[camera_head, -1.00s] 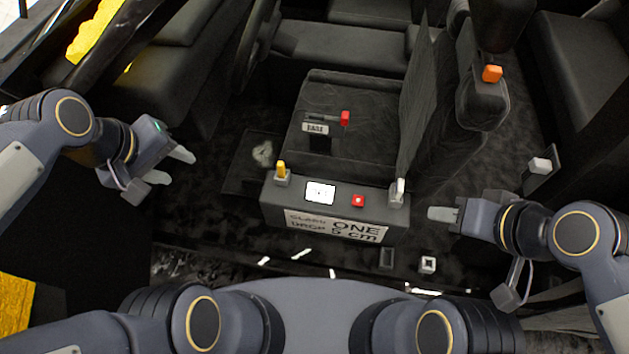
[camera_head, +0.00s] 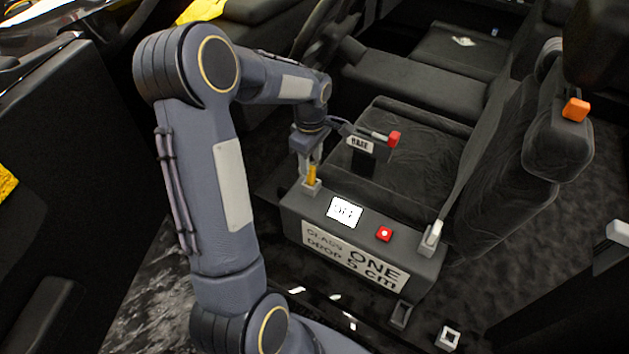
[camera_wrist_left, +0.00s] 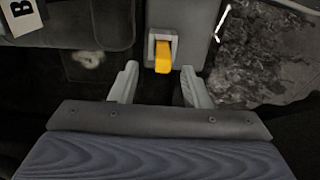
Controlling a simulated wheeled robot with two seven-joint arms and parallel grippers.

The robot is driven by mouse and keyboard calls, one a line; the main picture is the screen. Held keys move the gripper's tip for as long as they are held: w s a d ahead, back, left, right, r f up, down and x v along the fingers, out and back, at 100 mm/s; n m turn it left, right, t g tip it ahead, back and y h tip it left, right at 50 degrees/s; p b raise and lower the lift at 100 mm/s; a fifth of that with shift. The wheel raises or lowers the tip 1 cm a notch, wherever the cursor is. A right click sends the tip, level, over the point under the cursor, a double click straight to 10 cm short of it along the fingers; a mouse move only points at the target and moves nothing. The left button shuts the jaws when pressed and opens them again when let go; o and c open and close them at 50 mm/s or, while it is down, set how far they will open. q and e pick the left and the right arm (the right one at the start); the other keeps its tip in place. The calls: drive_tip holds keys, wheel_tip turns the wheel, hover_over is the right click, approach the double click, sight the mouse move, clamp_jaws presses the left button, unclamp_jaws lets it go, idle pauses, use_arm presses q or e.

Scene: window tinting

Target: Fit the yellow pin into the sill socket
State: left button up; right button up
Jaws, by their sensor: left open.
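The yellow pin (camera_head: 311,175) stands upright in a small grey holder (camera_head: 310,187) at the left end of a dark box. In the left wrist view the yellow pin (camera_wrist_left: 163,58) shows in front of and between my open fingertips. My left gripper (camera_head: 308,165) points down at the pin, with its fingers around or just beside it; the gripper (camera_wrist_left: 155,82) is open and empty. A square grey socket (camera_head: 448,338) lies low at the right front, and a darker slot (camera_head: 400,314) is beside it. I cannot tell which is the sill socket. My right gripper is out of view.
The box (camera_head: 425,268) carries a small screen (camera_head: 344,211), a red button (camera_head: 384,234) and a white-topped fitting (camera_head: 431,238). A red-ended tool (camera_head: 394,138) and a label plate are behind it. Seats (camera_head: 500,165) close off the back; dark floor lies at right.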

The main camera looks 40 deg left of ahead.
sight(311, 167)
use_arm(q)
wheel_tip(311, 167, down, 4)
drive_tip(key=shift+s+d+f+b, duration=0.15)
drive_tip(key=shift+f+b, duration=0.05)
drive_tip(key=shift+b, duration=0.3)
drive_tip(key=shift+r, duration=0.1)
clamp_jaws()
drive_tip(key=shift+r, duration=0.1)
